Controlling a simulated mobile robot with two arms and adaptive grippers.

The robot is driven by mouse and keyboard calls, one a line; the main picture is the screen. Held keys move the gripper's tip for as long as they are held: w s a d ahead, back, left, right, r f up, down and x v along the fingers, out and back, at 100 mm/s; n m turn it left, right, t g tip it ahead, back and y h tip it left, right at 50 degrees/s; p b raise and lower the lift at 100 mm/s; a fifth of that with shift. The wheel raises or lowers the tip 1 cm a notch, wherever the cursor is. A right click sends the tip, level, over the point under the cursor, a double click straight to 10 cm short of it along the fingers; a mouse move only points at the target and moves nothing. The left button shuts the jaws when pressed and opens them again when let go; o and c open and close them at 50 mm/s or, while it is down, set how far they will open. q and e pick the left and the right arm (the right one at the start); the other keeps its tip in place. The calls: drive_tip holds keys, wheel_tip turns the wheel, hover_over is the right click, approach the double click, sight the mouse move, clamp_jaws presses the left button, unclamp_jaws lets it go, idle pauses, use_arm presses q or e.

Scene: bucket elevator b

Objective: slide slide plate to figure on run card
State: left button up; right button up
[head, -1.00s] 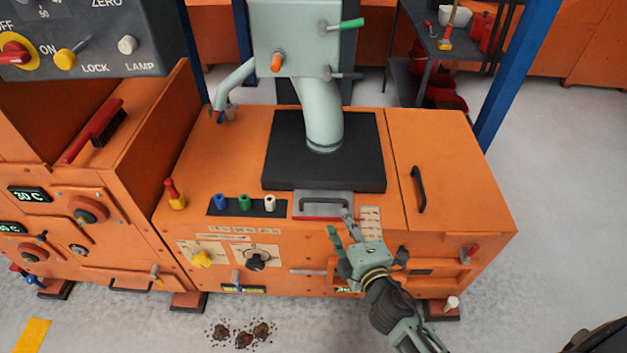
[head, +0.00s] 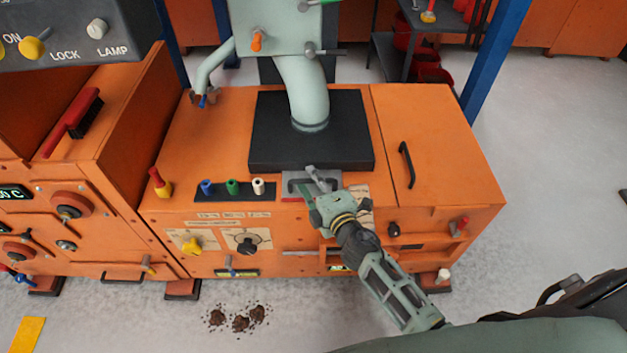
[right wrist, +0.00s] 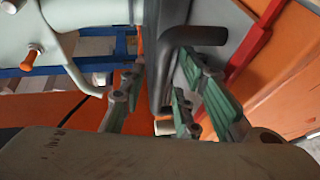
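The slide plate (head: 287,194) is a small grey plate with a dark bar handle (head: 297,183), set in front of the black block on the orange machine. My right gripper (head: 312,183) reaches over the plate's right part and hides some of it. In the right wrist view the handle (right wrist: 165,75) stands between the spread fingers of the gripper (right wrist: 163,88); I cannot tell whether they touch it. A pale card (head: 360,200) with marks lies right of the plate, partly covered by my gripper. Its figures are too small to read. My left gripper is not in view.
A black block (head: 262,150) with a pale pipe (head: 308,95) stands behind the plate. Blue, green and white knobs (head: 232,187) are to its left. A lid with a black handle (head: 407,165) is to the right. Dark clumps (head: 240,322) lie on the floor.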

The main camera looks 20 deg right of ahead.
drive_tip(key=shift+c, duration=0.5)
clamp_jaws()
drive_tip(key=shift+s+a, duration=0.2)
drive_tip(key=shift+s, duration=0.45)
drive_tip(key=shift+s+a, duration=0.15)
drive_tip(key=shift+s, duration=0.45)
drive_tip(key=shift+o, duration=0.5)
unclamp_jaws()
